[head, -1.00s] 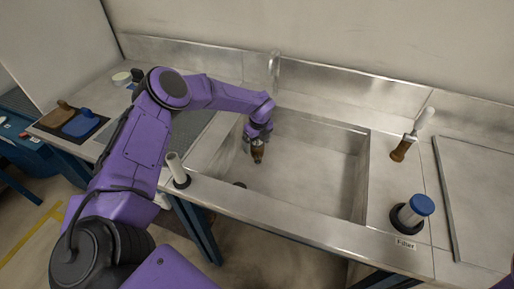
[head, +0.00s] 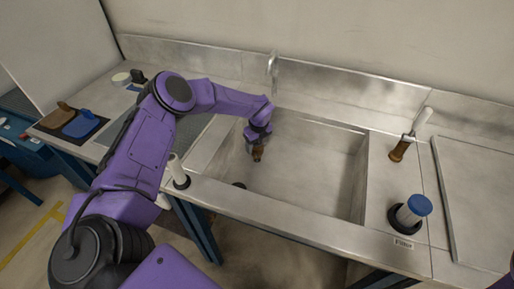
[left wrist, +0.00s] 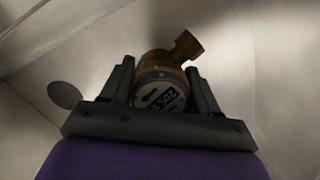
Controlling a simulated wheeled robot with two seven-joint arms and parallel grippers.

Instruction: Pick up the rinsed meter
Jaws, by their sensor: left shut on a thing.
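The meter (left wrist: 160,92) is a brass-brown body with a round pale face bearing dark markings, seen in the left wrist view. A brown pipe stub (left wrist: 186,46) sticks out from its upper right. My left gripper (left wrist: 163,78) is shut on the meter, one finger on each side of it. In the head view my left gripper (head: 257,148) points down inside the sink (head: 310,165), near its left side. Only a small brown part of the meter (head: 257,156) shows below the fingers there. My right gripper is not in view.
A dark round drain (head: 239,185) is in the sink floor. A blue-capped filter (head: 411,211) and a brown-tipped brush-like tool (head: 402,146) stand to the right. A white cylinder (head: 178,170) stands at the front left rim, and a tap (head: 272,68) at the back.

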